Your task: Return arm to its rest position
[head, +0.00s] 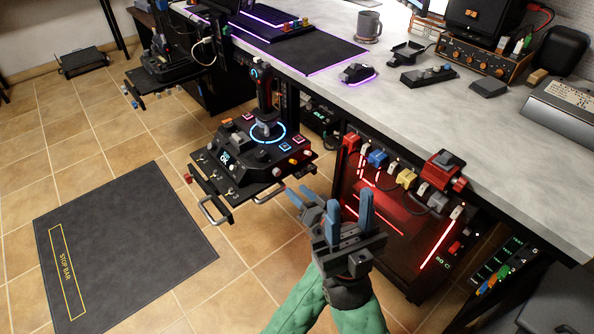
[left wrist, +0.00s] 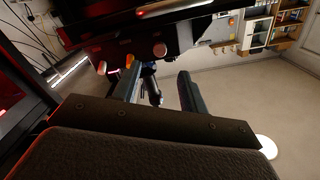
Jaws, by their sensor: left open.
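Two of my grippers show close together in the lower middle of the head view, with blue fingers and green sleeves. My left gripper (head: 300,194) is further left, partly hidden behind the right one. In the left wrist view its two fingers (left wrist: 158,72) stand apart with nothing clearly held between them. My right gripper (head: 350,208) is in front; its two blue fingers point up, apart and empty. I see no contact with either.
The grey desk (head: 430,105) runs across the upper right, with a mug (head: 368,26) and devices on it. Metal handles (head: 213,210) stick out from the joystick panel's front. A dark mat (head: 120,240) lies on the tiled floor at left, where there is free room.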

